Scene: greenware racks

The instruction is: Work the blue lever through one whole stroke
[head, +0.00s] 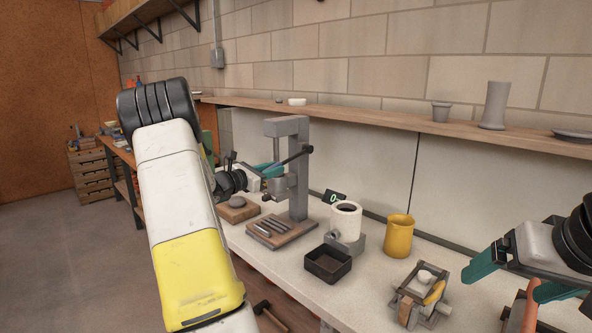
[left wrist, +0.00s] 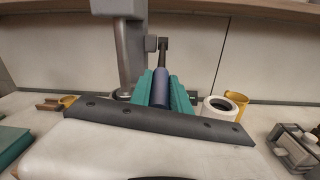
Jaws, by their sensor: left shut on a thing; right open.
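A grey press (head: 297,170) stands on the workbench, with an upright column on a wooden base. Its lever has a dark rod (head: 295,157) and a blue grip (head: 273,170). My left gripper (head: 267,171) is shut on the blue grip, to the left of the column. In the left wrist view the blue grip (left wrist: 160,88) lies between the teal fingers, and the dark rod runs on beyond it to the press. My large forearm hides part of the bench in the head view. My right gripper (head: 505,280) is open and empty over the right of the bench.
A shelf (head: 390,120) runs behind.

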